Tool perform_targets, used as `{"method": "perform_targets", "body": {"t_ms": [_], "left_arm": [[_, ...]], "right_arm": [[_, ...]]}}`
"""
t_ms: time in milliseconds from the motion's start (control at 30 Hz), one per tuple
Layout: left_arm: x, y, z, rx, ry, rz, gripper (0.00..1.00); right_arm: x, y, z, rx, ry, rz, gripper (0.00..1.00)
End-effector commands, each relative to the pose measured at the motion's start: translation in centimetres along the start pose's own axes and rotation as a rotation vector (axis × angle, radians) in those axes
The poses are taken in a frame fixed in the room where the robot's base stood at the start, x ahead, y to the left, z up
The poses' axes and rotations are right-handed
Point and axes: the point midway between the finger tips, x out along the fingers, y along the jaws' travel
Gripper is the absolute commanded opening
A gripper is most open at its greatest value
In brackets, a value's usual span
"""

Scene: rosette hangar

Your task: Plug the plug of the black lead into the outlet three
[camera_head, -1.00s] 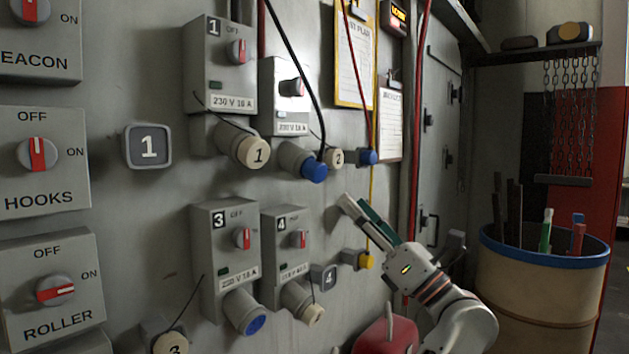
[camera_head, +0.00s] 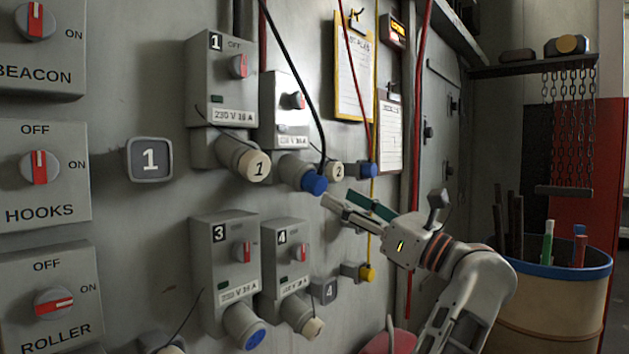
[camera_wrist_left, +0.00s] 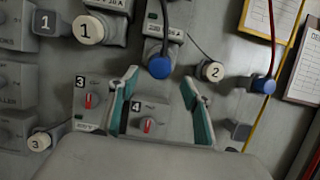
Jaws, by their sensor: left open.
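The black lead (camera_head: 293,62) hangs from above to its blue plug (camera_head: 314,183), which sits at the grey socket under box two. The plug also shows in the left wrist view (camera_wrist_left: 159,67). Outlet three (camera_head: 254,340) is an uncovered blue-faced socket under box 3 (camera_head: 226,268); its cap (camera_wrist_left: 40,141) hangs aside. My left gripper (camera_head: 341,200) is open and empty, just right of and slightly below the plug, apart from it. In the wrist view its teal-padded fingers (camera_wrist_left: 160,78) frame box 4, with the plug beyond the tips. My right gripper is not in view.
Outlet one (camera_head: 256,166) is capped. Outlet four (camera_head: 312,326) has a pale end. A red lead with a blue plug (camera_head: 368,170) and a yellow plug (camera_head: 366,273) are right of the boxes. A drum (camera_head: 550,310) stands at the right.

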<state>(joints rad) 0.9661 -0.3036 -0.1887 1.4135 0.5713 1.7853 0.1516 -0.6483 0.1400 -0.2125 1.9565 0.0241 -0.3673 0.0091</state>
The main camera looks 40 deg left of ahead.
Motion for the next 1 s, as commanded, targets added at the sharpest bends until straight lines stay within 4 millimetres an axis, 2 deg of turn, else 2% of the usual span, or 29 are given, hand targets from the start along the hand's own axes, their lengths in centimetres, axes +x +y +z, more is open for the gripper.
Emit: {"method": "perform_targets", "body": {"t_ms": [200,500,1000], "left_arm": [[3.2,0.1,0.2,0.000,-0.003,0.003,0.49],[6.1,0.0,0.1,0.000,-0.001,0.002,0.49],[6.9,0.0,0.0,0.000,-0.001,0.000,0.49]], "right_arm": [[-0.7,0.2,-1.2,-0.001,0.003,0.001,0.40],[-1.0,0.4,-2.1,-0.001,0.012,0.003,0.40],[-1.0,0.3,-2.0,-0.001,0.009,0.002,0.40]]}}
